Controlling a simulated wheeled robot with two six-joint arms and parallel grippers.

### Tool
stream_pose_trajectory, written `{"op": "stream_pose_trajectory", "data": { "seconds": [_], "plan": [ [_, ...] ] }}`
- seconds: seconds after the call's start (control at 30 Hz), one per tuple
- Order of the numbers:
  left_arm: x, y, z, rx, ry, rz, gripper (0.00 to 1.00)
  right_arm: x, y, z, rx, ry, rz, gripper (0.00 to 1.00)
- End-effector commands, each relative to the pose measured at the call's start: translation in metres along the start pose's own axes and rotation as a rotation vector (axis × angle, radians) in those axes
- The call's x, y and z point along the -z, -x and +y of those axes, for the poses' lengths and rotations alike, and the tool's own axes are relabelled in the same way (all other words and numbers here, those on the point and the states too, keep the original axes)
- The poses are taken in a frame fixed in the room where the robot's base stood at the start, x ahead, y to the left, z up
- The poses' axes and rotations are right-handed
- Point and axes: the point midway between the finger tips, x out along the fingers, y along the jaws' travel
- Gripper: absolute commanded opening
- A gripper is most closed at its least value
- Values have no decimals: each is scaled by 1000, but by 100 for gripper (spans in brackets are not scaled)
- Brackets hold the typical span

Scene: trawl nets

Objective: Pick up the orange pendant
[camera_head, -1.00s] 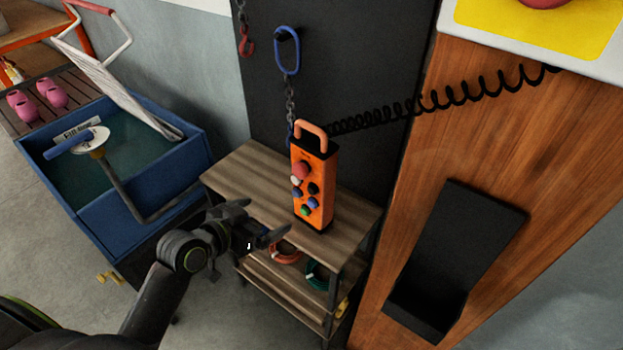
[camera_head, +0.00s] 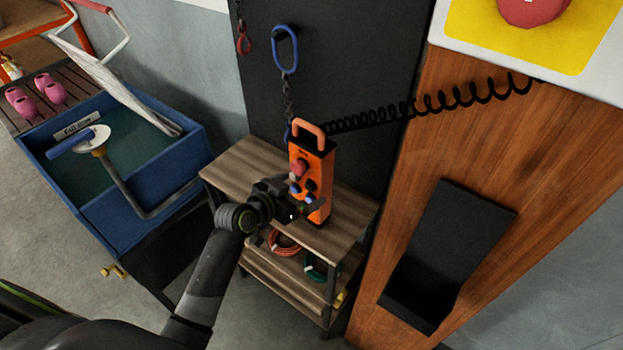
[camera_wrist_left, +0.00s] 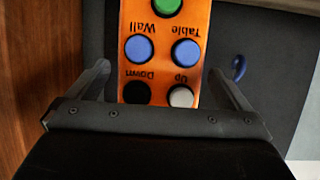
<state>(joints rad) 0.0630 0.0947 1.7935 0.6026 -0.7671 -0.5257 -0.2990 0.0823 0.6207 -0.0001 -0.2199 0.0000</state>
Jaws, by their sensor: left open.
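The orange pendant (camera_head: 317,167) stands upright on the top of the wooden shelf unit (camera_head: 250,165) in the head view, with a loop handle on top and coloured buttons down its front. My open left gripper (camera_head: 302,197) is in front of its lower part and hides some of the buttons. In the left wrist view the pendant (camera_wrist_left: 162,28) appears upside down between the two fingers of my left gripper (camera_wrist_left: 160,80). A narrow gap shows on each side, and the fingers do not appear closed on it. My right gripper is not in view.
A black coiled cable (camera_head: 440,105) runs from the pendant's area to the upper right. A blue hook ring (camera_head: 285,50) and chain hang behind it. A black holder (camera_head: 447,255) is on the wooden panel at right. A blue bin (camera_head: 100,205) stands at left.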

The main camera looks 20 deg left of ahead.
Motion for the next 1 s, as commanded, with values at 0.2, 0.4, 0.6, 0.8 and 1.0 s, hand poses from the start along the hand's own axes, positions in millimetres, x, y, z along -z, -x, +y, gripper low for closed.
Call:
{"op": "stream_pose_trajectory", "data": {
  "seconds": [0.2,0.4,0.6,0.8,1.0],
  "plan": [
    [2,-9,0,-1,0,0,100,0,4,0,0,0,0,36],
    [5,-30,-1,-2,2,-1,100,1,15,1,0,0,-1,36],
    [4,-50,-1,-1,1,1,100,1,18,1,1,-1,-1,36],
    [2,-56,-1,-1,0,0,100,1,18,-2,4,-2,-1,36],
    [2,-55,-1,-1,0,0,96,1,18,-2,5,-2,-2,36]
  ]
}}
